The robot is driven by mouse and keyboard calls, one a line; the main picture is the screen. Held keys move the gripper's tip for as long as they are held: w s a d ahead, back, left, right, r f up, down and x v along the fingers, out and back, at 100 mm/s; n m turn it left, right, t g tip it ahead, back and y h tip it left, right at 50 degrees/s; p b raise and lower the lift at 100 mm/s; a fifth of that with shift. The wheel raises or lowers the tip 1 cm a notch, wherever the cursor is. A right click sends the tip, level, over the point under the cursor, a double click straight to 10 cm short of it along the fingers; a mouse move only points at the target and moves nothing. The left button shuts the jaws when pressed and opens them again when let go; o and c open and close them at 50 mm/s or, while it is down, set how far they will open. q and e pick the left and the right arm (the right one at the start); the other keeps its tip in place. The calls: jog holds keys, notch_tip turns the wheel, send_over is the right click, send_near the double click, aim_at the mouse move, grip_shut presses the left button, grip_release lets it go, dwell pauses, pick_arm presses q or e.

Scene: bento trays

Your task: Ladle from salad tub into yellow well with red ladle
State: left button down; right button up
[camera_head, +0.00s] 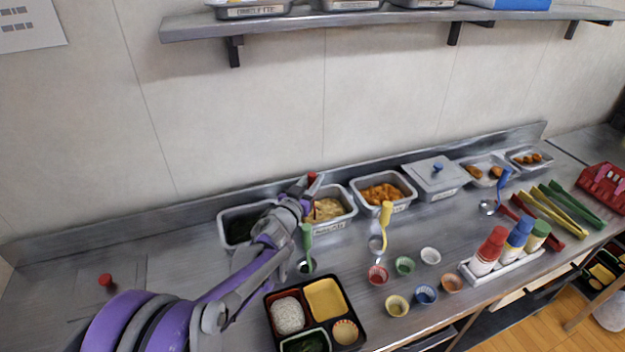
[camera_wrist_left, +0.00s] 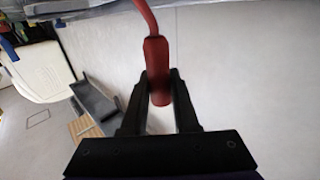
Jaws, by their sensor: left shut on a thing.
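My left gripper (camera_head: 308,186) is over the tub of pale salad (camera_head: 352,205) at the back of the counter. It is shut on the handle of the red ladle (camera_head: 312,178). In the left wrist view the red ladle handle (camera_wrist_left: 157,65) stands between the two black fingers (camera_wrist_left: 160,90). The ladle's bowl is hidden in both views, so I cannot tell if it is in the salad. The black bento tray (camera_head: 267,313) lies at the front. Its yellow well (camera_head: 325,298) is at the upper right of the tray. My right gripper is not in view.
A dark-green tub (camera_head: 224,236) and an orange-food tub (camera_head: 383,192) flank the salad tub. Green (camera_head: 307,242) and yellow (camera_head: 385,220) ladles stand in front. Several small cups, a bottle rack (camera_head: 470,275) and tongs (camera_head: 550,212) are to the right. A shelf (camera_head: 300,22) hangs above.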

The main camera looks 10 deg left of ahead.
pick_arm(q)
jog(key=shift+r+p, duration=2.05)
jog(key=shift+r, duration=3)
jog(key=shift+d, duration=0.1)
